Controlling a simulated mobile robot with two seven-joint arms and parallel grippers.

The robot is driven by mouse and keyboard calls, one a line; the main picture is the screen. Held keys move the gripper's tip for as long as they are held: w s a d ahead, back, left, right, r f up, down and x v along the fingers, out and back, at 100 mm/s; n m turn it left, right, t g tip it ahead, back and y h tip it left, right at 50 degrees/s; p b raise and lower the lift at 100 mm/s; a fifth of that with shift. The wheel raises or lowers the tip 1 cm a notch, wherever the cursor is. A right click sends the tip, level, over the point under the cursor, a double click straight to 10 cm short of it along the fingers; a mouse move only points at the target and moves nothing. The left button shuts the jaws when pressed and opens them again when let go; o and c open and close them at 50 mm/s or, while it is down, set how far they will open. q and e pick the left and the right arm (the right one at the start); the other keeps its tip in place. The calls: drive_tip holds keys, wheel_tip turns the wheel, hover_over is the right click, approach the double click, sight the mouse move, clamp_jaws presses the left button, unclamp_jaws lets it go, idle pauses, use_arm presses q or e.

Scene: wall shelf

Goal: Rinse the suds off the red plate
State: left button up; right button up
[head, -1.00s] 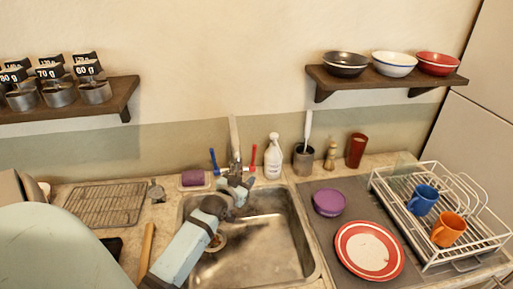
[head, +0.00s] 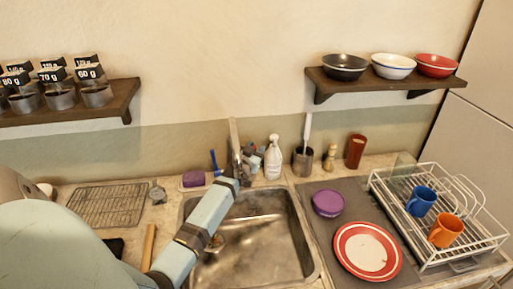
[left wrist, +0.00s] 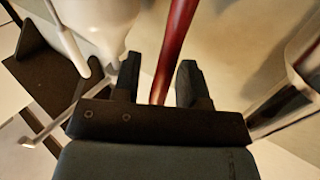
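The red plate (head: 351,266), with a pale centre, lies on the grey mat right of the sink; I cannot make out suds on it. The sink basin (head: 262,240) looks empty, and no water stream shows. The faucet (head: 234,140) stands behind it, with a blue handle (head: 214,162) on its left. My left gripper (head: 252,158) is at the faucet's right side and hides the red handle there. In the left wrist view the red handle (left wrist: 178,45) runs between the open fingers of my left gripper (left wrist: 160,82), with gaps on both sides. My right gripper is not in view.
A white soap bottle (head: 273,160) stands close right of my left gripper. A purple bowl (head: 328,203) sits behind the plate. The white dish rack (head: 462,247) with blue and orange mugs is at right. A purple sponge (head: 193,179) lies left of the faucet.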

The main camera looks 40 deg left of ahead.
use_arm(q)
drive_tip(key=shift+w+a, duration=0.15)
drive_tip(key=shift+w, duration=0.3)
clamp_jaws()
drive_tip(key=shift+s+d+f+m+t+b, duration=0.3)
drive_tip(key=shift+d+f+t+b, duration=0.1)
drive_tip(key=shift+b, duration=0.45)
drive_tip(key=shift+s+d+r+t+b, duration=0.1)
drive_tip(key=shift+s+d+t+b, duration=0.1)
drive_tip(key=shift+t+b, duration=0.15)
drive_tip(key=shift+s+d+r+m+t, duration=0.15)
drive_tip(key=shift+r+m+t, duration=0.1)
drive_tip(key=shift+m, duration=0.15)
unclamp_jaws()
